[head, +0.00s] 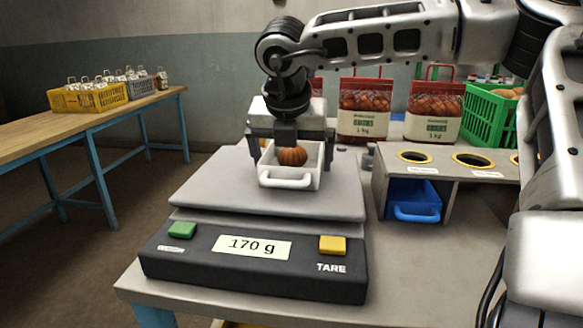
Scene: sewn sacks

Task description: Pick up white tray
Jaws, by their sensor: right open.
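The white tray (289,182) sits on the grey platform of the scale (262,207), its front handle facing me. A round orange-brown item (292,156) lies in it. The scale's display reads 170 g. My right gripper (288,150) reaches down from above over the tray, its jaws apart. One finger is at the tray's left side and one near its right side; I cannot tell if they touch it. The gripper hides the tray's back part. My left gripper is not in view.
A stand with round holes (447,158) and a blue bin (413,200) is right of the scale. Filled sacks (433,111) and a green crate (489,118) stand behind. A wooden table (40,135) with bottle crates (88,97) is at the far left.

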